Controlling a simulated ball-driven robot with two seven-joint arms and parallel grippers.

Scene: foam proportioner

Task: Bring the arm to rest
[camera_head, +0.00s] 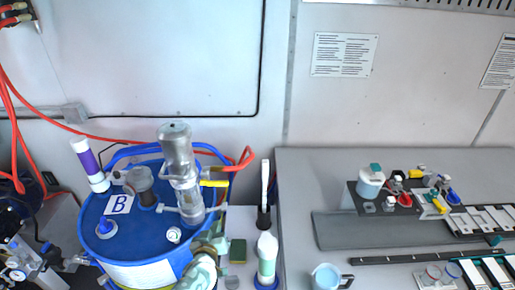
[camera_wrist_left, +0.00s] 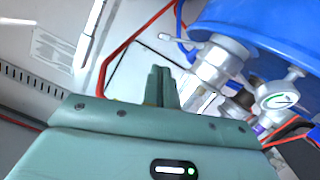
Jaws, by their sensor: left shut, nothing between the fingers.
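My left gripper (camera_head: 217,234) is at the lower middle of the head view, in front of the right side of the blue drum (camera_head: 135,240). In the left wrist view its teal body fills the bottom, and its fingers (camera_wrist_left: 162,86) are together with nothing held between them. The drum (camera_wrist_left: 270,35) shows at the upper right there, with silver fittings (camera_wrist_left: 218,62) and a round gauge (camera_wrist_left: 280,100) close beyond the gripper. From the head view I cannot tell whether the gripper touches the drum's fittings. My right gripper is not in view.
A clear cylinder (camera_head: 186,175) and a purple-banded tube (camera_head: 90,163) stand on the drum. A white-and-green bottle (camera_head: 267,258) and a black-based white stick (camera_head: 265,192) stand to its right. A mug (camera_head: 326,277) is on the grey bench (camera_head: 300,215). Red hoses (camera_head: 15,130) run at left.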

